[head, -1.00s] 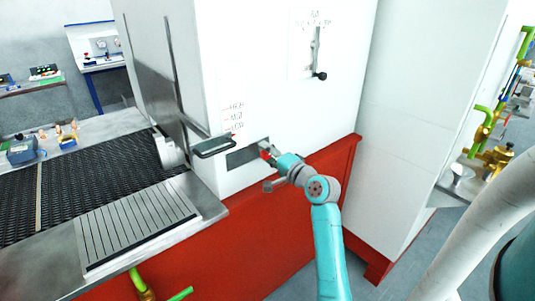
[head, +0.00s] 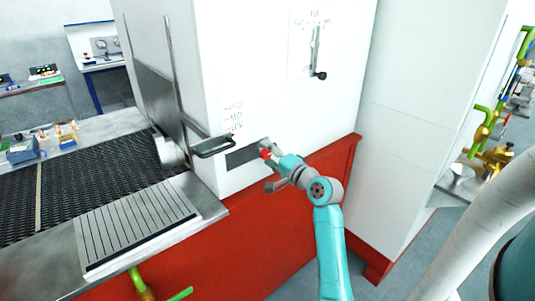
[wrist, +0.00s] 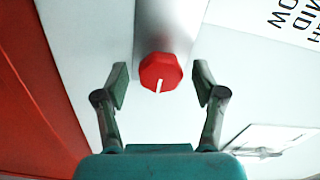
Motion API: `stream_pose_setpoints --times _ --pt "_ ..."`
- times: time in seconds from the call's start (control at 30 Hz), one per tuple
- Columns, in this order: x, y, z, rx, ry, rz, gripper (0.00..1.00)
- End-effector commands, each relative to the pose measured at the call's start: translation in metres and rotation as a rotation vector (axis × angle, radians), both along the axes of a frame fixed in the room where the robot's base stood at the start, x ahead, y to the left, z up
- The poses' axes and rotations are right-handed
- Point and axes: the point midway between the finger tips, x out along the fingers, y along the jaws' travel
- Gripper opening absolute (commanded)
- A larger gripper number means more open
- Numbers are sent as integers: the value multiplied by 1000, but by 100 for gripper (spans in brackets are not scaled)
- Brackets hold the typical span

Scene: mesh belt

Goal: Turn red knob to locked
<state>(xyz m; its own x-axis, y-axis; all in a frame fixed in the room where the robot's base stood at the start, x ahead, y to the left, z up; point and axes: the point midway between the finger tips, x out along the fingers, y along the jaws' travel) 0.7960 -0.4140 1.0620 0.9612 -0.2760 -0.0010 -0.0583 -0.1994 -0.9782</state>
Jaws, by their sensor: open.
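The red knob (wrist: 160,70) is in the middle of the wrist view, with a white pointer line on its face running toward the bottom of that view. My gripper (wrist: 160,84) is open, with one finger on each side of the knob and a gap between each finger and it. In the head view the knob (head: 265,153) is a small red spot at my gripper (head: 268,165), partly hidden by the fingers. No locked mark is readable in either view.
A white cabinet (head: 285,110) stands on a red base (head: 250,235). A dark handle (head: 212,147) sticks out left of the knob, and a slider lever (head: 320,75) is higher up. A mesh belt (head: 95,175) and a grated metal plate (head: 135,222) lie to the left.

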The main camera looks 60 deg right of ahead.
Motion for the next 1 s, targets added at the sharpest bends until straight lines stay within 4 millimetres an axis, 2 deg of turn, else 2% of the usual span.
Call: stream_pose_setpoints --times 0.4,0.53,0.73,1.0 --pt "-75 20 0 1 0 -4 70" --pt "-93 25 0 0 0 -4 70" --pt "-107 30 0 1 0 -1 70" --pt "-108 31 0 0 0 -1 70"
